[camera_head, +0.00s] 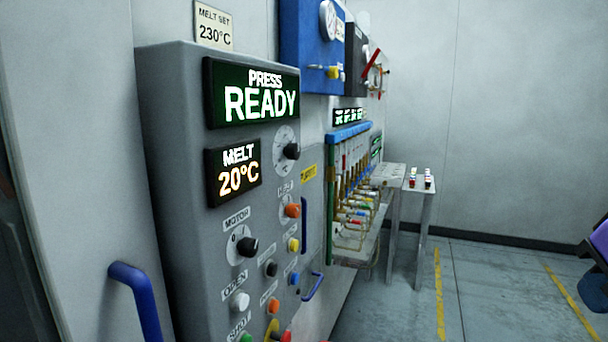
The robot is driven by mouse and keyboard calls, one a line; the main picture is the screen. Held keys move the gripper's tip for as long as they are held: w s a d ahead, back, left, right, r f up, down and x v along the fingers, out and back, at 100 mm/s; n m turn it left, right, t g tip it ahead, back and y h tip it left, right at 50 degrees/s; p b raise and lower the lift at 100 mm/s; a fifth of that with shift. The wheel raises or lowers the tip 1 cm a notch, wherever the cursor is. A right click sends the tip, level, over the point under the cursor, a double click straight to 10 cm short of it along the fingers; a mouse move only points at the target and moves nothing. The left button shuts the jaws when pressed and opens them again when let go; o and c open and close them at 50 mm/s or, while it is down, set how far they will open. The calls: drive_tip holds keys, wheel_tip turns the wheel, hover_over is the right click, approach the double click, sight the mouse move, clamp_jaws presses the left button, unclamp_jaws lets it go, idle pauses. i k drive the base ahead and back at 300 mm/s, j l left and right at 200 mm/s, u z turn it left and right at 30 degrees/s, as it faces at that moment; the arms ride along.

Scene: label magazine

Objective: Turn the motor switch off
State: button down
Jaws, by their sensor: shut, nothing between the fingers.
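The motor switch (247,246) is a black rotary knob on a pale round plate, under a MOTOR label (236,219) on the grey control panel (175,130). The knob sticks out from the panel face. Its pointer and the marks on its plate are too small to read, so I cannot tell its position. The panel's upper display (252,94) reads PRESS READY and the lower one (233,170) reads MELT 20°C. No gripper fingers show in the head view, and nothing is seen touching the switch.
A blue handle (138,300) sticks out at the lower left. A rack of tubes (352,190) and a small table (424,184) stand beyond. Floor at right is largely clear.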

sight(248, 247)
drive_tip(key=l+u, duration=0.3)
drive_tip(key=u, duration=0.15)
drive_tip(key=i+l+u, duration=0.1)
drive_tip(key=l+u, duration=0.6)
drive_tip(key=u, duration=0.2)
